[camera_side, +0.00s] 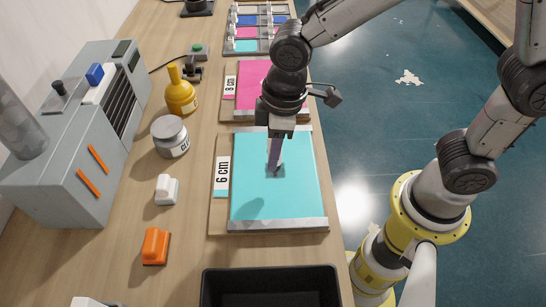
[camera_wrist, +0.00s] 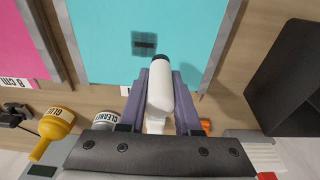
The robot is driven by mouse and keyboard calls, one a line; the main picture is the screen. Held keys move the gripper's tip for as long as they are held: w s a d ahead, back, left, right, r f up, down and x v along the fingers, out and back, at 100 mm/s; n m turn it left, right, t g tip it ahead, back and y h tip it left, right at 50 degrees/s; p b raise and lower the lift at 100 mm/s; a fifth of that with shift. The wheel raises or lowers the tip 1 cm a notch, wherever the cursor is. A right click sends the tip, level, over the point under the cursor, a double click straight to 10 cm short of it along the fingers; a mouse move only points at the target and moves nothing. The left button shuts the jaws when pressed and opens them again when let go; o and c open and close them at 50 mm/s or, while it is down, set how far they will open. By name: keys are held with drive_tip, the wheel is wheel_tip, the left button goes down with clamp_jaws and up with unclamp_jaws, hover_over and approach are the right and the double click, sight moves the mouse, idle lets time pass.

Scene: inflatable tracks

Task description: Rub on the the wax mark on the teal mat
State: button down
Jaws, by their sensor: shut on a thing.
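The teal mat (camera_side: 300,195) lies flat on the table beside a "6 cm" label, and it also fills the upper middle of the wrist view (camera_wrist: 100,28). A small dark square mark (camera_wrist: 144,43) is on the mat. It shows in the side view as a dark patch (camera_side: 274,172) by my fingertips. My gripper (camera_side: 275,160) points down over the mat and is shut on a white rounded tool with a dark tip (camera_wrist: 160,88). In the side view my fingers mostly hide the tool. I cannot tell whether its tip touches the mat.
A yellow glue bottle (camera_side: 180,92), a grey cleaner jar (camera_side: 170,136), a white block (camera_side: 167,189) and an orange block (camera_side: 156,246) stand left of the mat. A pink mat (camera_side: 250,82) lies behind. A black tray (camera_side: 215,285) is in front.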

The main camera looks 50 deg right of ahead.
drive_tip(key=shift+r, duration=1.4)
